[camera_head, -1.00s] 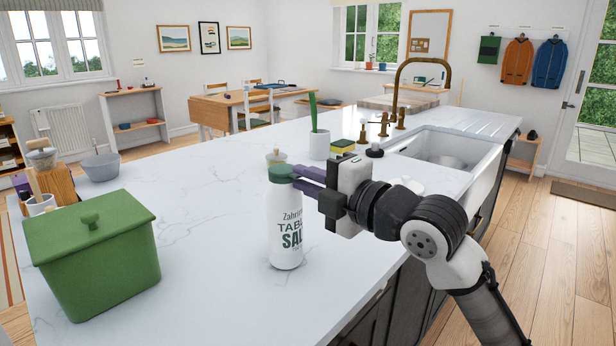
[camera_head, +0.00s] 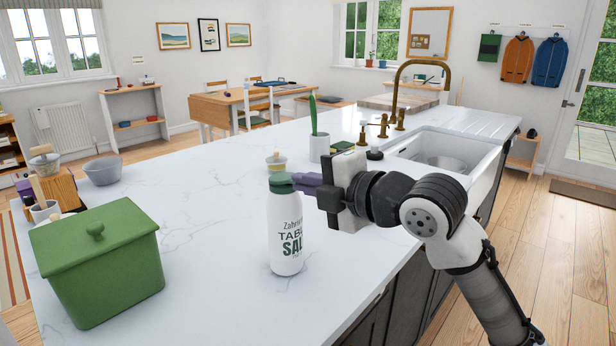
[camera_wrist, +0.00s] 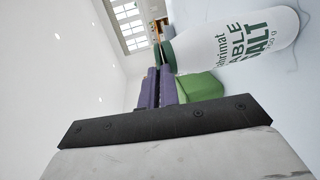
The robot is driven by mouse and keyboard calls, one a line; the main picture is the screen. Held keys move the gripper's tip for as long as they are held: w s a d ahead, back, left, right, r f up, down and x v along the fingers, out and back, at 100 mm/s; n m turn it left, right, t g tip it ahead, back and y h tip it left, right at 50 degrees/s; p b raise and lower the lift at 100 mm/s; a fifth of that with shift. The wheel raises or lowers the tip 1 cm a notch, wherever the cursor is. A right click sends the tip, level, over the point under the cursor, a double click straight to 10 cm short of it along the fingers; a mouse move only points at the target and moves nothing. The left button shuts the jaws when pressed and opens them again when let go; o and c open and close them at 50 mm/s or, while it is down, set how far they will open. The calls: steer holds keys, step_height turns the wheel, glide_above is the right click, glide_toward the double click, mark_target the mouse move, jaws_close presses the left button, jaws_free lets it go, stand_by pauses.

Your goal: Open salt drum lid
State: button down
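The salt drum (camera_head: 286,235) is a white bottle with green lettering, upright on the counter. Its dark green lid (camera_head: 279,183) is on top and looks closed. In the wrist view the drum (camera_wrist: 240,42) lies sideways at the upper right, with a strip of the lid (camera_wrist: 168,55) showing by my fingertips. My gripper (camera_head: 297,182) reaches in from the right with its purple fingers close together at the lid's right side. In the wrist view the fingers (camera_wrist: 162,72) show almost no gap, and I see nothing between them. Whether they touch the lid is unclear.
A green lidded box (camera_head: 105,265) stands at the left front of the counter. A small pot (camera_head: 276,162), a white holder (camera_head: 319,146) and a sponge (camera_head: 342,147) stand behind the drum. The sink (camera_head: 440,152) is at the right. The counter around the drum is clear.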

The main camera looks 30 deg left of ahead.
mark_target(286, 177)
steer(key=r+h+p, duration=0.1)
steer(key=h+p, duration=0.1)
steer(key=p, duration=0.1)
steer(key=a+r+h+p, duration=0.1)
steer(key=r+h+p, duration=0.1)
steer(key=p, duration=0.2)
steer(key=a+r+g+h+p, duration=0.1)
steer(key=r+h+p, duration=0.1)
steer(key=p, duration=0.2)
steer(key=shift+w+a+r, duration=0.15)
steer(key=shift+r, duration=0.1)
steer(key=h+p, duration=0.1)
steer(key=a+h+p, duration=0.1)
steer(key=p, duration=0.1)
steer(key=shift+r, duration=0.35)
steer(key=a+h+p, duration=0.1)
steer(key=h+p, duration=0.1)
steer(key=shift+w+a+r+g+h, duration=0.2)
steer(key=shift+a+g+h, duration=0.15)
steer(key=shift+g+h, duration=0.05)
steer(key=shift+w+a+r+g+h, duration=0.1)
steer(key=shift+w+a+g+h, duration=0.1)
steer(key=shift+a+h, duration=0.8)
steer(key=shift+w+a+r+g+h, duration=0.15)
steer(key=shift+a+h, duration=0.45)
steer(key=shift+h, duration=0.7)
steer(key=shift+f, duration=0.1)
steer(key=c, duration=2.1)
jaws_free()
